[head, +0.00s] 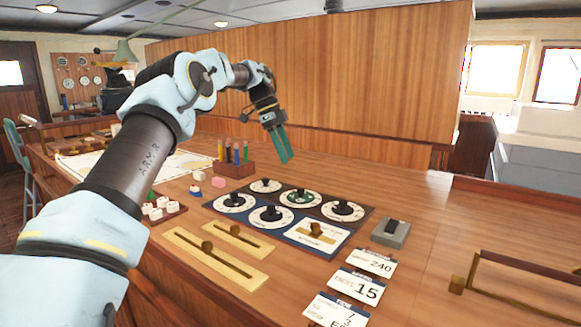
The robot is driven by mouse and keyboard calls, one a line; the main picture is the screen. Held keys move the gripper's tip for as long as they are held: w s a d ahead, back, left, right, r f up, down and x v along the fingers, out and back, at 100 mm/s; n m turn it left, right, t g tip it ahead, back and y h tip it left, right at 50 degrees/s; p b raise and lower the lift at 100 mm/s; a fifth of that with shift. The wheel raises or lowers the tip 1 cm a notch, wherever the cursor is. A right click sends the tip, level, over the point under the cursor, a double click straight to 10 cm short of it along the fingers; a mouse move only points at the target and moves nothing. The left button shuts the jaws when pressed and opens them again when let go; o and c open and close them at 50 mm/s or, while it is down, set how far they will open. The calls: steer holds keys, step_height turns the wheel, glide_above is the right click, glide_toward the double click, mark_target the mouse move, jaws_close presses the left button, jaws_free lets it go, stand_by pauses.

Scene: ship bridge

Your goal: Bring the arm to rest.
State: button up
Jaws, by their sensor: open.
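My gripper (283,145) hangs at the end of my raised arm, above the back part of the wooden desk. Its two green fingers point down and slightly right, with nothing visible between them. They appear close together from this angle. The gripper is behind and above the panel of round dials (299,198) and to the right of the pencil holder (234,168). It touches nothing that I can see.
Two brass slider plates (215,258), a grey switch box (390,232) and several number cards (357,288) lie on the desk (420,190). A tray of small blocks (161,212) is beside my arm. A brass rail (520,265) is at right. A wooden partition (370,85) stands behind.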

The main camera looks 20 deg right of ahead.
steer(key=shift+a+r, duration=0.1)
steer(key=shift+r, duration=0.2)
steer(key=shift+w, duration=0.1)
